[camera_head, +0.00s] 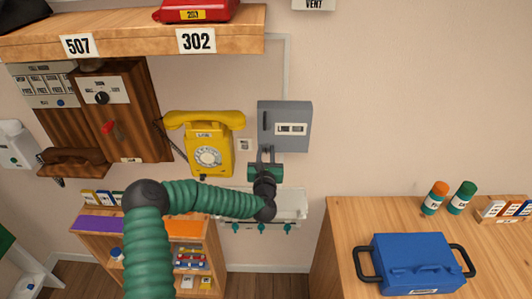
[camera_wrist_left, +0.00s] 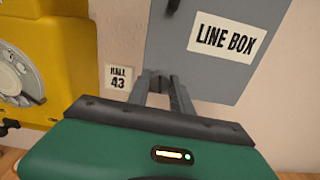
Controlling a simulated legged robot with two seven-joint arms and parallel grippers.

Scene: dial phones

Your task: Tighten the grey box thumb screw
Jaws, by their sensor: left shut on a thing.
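The grey box (camera_head: 300,145) is on the wall to the right of the yellow phone. In the left wrist view the grey box (camera_wrist_left: 190,42) carries a "LINE BOX" label and fills the top right. My left gripper (camera_head: 266,152) is at its lower edge, reaching up from below. In the left wrist view the fingertips (camera_wrist_left: 160,76) are close together at the box's bottom edge, shut on the thumb screw there. The screw is mostly hidden between the fingers, so its turn cannot be read. My right gripper is in neither view.
The yellow dial phone (camera_head: 208,157) hangs close on the left. A white tray (camera_head: 293,203) with green hooks is below my gripper. A wooden shelf (camera_head: 130,38) juts out above left. A blue case (camera_head: 415,262) stands on the table at right. The wall right of the box is bare.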

